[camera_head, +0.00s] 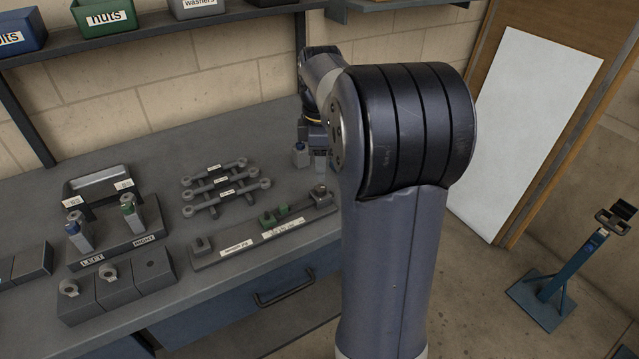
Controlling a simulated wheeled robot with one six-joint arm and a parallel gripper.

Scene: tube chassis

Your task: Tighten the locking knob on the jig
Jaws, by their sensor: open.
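The jig (215,257) is a long grey bar with a white label, lying along the front of the bench. It carries green blocks (283,211) near its middle and a grey upright post at its left end. A small dark knob-like part (320,191) stands at its right end; I cannot tell for sure that it is the locking knob. Nothing shows between the fingers.
A rack of grey link bars (222,184) stands behind the jig. A LEFT/RIGHT stand (115,248) with two upright tools, a labelled tray (98,184) and grey blocks (112,290) are at left. A shelf with bins (104,16) runs above. My arm hides the bench's right part.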

